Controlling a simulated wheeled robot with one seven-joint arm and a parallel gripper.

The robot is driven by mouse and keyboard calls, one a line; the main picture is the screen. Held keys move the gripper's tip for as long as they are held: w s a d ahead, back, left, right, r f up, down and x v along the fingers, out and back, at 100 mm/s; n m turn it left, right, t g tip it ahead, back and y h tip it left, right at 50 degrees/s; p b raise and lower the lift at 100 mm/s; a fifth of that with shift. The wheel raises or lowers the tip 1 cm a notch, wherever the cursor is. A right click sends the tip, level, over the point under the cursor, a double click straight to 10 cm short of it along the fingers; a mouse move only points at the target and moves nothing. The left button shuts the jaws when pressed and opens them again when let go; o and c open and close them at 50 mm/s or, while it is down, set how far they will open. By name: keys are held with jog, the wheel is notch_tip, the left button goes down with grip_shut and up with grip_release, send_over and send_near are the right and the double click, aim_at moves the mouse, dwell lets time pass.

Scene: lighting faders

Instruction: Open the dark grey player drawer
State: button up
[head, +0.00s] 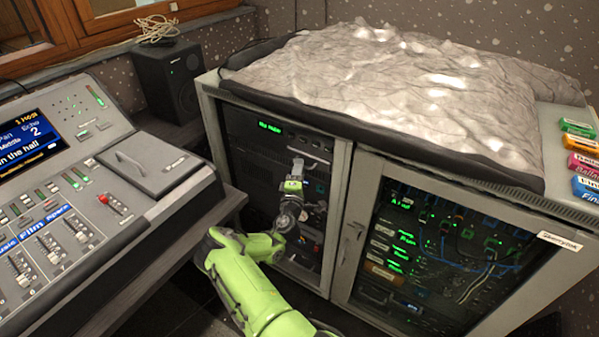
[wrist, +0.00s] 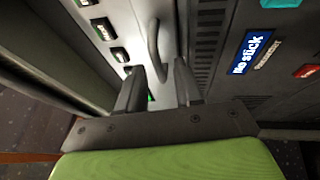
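In the head view the left rack bay holds a dark grey panel (head: 250,140) with a green lit display and a pale bar handle near its right end. I take this as the player drawer; it looks flush with the rack. My gripper (head: 297,165) is in front of the bay, just below that handle. In the wrist view my gripper (wrist: 158,68) has its two dark fingers apart. A curved grey handle (wrist: 153,45) on a light grey panel reaches into the gap between the fingertips. I cannot tell whether either finger touches it.
A mixing desk (head: 60,200) stands at left, close to my arm. The right rack door (head: 350,235) stands beside the bay. A crumpled grey cover (head: 400,85) lies on top. A vented dark panel with a blue label (wrist: 251,52) is right of my fingers in the wrist view.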

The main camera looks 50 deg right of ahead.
jog(key=shift+w+d+r, duration=0.15)
jog(key=shift+w+d, duration=0.1)
jog(key=shift+d, duration=0.2)
grip_shut()
dwell(1.1)
